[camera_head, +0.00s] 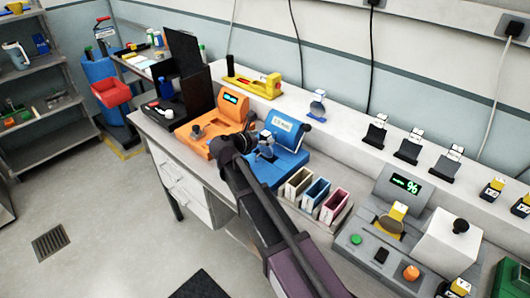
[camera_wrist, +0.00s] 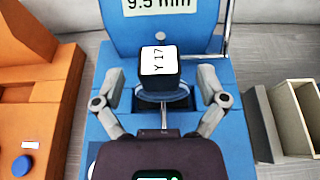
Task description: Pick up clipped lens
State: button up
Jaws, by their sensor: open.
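The clipped lens, a round bluish lens under a black clip with a white "Y 17" label (camera_wrist: 159,62), sits at the blue device (camera_wrist: 215,140), below its "9.5 mm" plate. It also shows in the head view (camera_head: 266,137) on the blue device (camera_head: 291,137). My gripper (camera_wrist: 161,85) is open, with one finger on each side of the black clip. A gap shows between each fingertip and the clip in the wrist view. In the head view my gripper (camera_head: 246,142) is beside the clip, and my arm hides part of the blue device.
An orange device (camera_head: 213,122) stands to the left of the blue one. Small open bins (camera_head: 317,191) stand close on the right. A grey console (camera_head: 370,235) with a "%" display is further right. Several black clip stands (camera_head: 376,134) line the raised shelf behind.

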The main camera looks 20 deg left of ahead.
jog(key=shift+x, duration=0.9)
grip_shut()
